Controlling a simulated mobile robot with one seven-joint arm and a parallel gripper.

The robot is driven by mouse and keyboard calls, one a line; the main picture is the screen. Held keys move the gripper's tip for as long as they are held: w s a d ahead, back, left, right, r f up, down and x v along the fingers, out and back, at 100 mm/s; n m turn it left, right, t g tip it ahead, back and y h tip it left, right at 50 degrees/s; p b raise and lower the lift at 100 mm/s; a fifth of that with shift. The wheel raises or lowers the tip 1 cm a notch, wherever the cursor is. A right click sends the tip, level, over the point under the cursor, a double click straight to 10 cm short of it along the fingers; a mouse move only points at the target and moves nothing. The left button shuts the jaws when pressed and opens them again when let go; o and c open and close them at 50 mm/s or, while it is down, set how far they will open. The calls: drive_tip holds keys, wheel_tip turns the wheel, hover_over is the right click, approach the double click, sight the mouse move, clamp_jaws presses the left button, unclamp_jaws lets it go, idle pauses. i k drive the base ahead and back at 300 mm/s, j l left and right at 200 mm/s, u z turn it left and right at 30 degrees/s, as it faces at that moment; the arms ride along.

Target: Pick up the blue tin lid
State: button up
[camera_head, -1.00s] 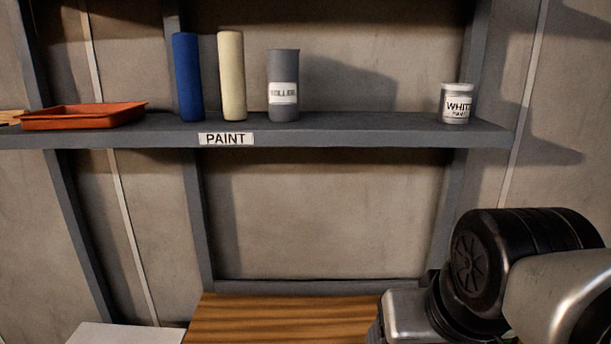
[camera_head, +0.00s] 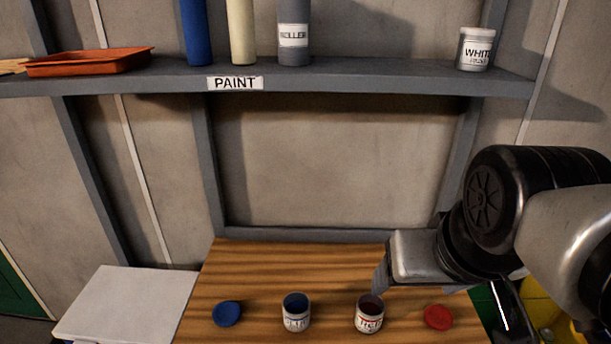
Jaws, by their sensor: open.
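The blue tin lid (camera_head: 227,314) lies flat on the wooden bench top (camera_head: 250,270), at its left side. A tin with blue inside (camera_head: 296,313) stands just right of it. A tin with dark red inside (camera_head: 370,314) stands further right, and a red lid (camera_head: 438,317) lies beyond that. My gripper (camera_head: 383,280) is at the right, above the bench near the red tin and well away from the blue lid. It is open, and no object shows in it. My arm hides part of its far finger.
A grey shelf labelled PAINT (camera_head: 330,80) runs above the bench, with an orange tray (camera_head: 90,62), upright rolls and a white paint tin (camera_head: 475,48). A white surface (camera_head: 125,302) adjoins the bench on the left. The bench behind the lids and tins is clear.

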sight(227, 313)
drive_tip(key=k+j+u, duration=0.15)
drive_tip(key=u, duration=0.35)
drive_tip(key=k+j+u, duration=0.1)
drive_tip(key=u, duration=0.4)
drive_tip(key=i+j+z, duration=0.15)
drive_tip(key=j+z, duration=0.2)
drive_tip(key=j, duration=0.15)
drive_tip(key=i+j+z, duration=0.1)
drive_tip(key=j+z, duration=0.2)
drive_tip(key=j, duration=0.2)
drive_tip(key=j+z, duration=0.35)
drive_tip(key=j, duration=0.15)
